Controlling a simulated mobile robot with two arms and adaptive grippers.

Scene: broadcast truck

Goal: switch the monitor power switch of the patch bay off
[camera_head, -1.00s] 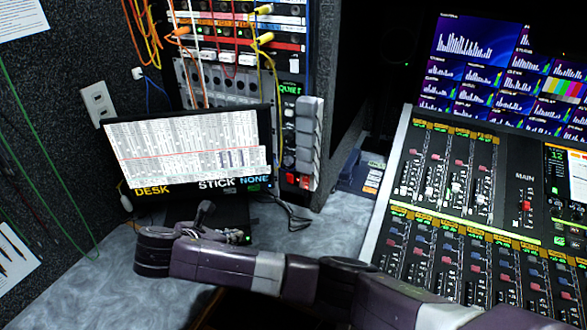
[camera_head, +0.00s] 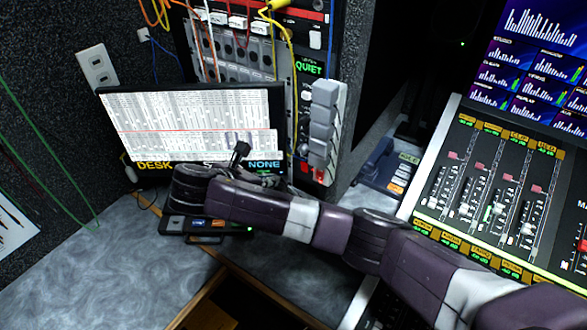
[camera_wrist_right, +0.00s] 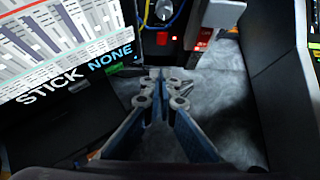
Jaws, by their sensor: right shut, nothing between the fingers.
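The patch bay (camera_head: 245,48) is the rack behind the screen, with rows of jacks and coloured cables. A small red switch (camera_head: 319,174) shows low on its right side, below a column of grey blocks; it seems to be the lit red one in the right wrist view (camera_wrist_right: 201,38). I cannot read a monitor power label or the switch's position. My right gripper (camera_head: 241,150) is in front of the screen, left of the red switch and apart from it. In the right wrist view its fingertips (camera_wrist_right: 160,76) are together and empty. My left gripper is not in view.
A screen (camera_head: 195,120) stands before the rack. A small dark panel (camera_head: 205,228) lies on the grey desk (camera_head: 110,265) beneath my right arm. A keyed device (camera_head: 392,172) and a mixing console (camera_head: 490,190) stand to the right. Free desk lies at front left.

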